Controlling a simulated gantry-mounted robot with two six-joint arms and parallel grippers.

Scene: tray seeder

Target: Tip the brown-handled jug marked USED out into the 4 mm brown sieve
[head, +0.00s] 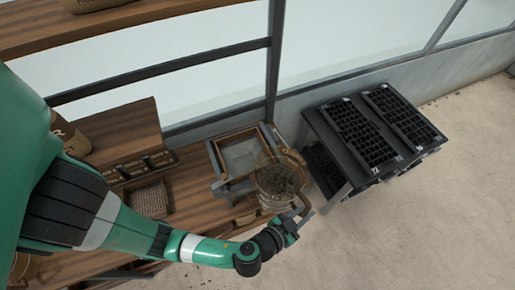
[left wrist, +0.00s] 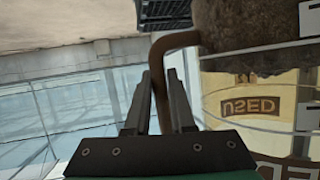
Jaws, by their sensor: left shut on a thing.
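The clear jug (head: 280,182) holds dark, soil-like material and stands out just right of the sieve in the head view. In the left wrist view the jug (left wrist: 250,105) shows its USED label, inverted in the picture, with the dark material against its wall. My left gripper (head: 303,216) is shut on the jug's brown handle (left wrist: 178,40), which runs between the fingers (left wrist: 159,80). The brown-framed sieve (head: 217,160) sits at the bench's right end; its size mark is not readable. The jug's exact tilt is hard to tell. My right gripper is not in view.
Black cell trays (head: 352,135) stand on a dark rack to the right of the bench. A woven basket (head: 148,198) and a wooden shelf (head: 118,130) are on the left. A dark upright post (head: 275,60) rises behind the sieve. Pale floor lies open at the lower right.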

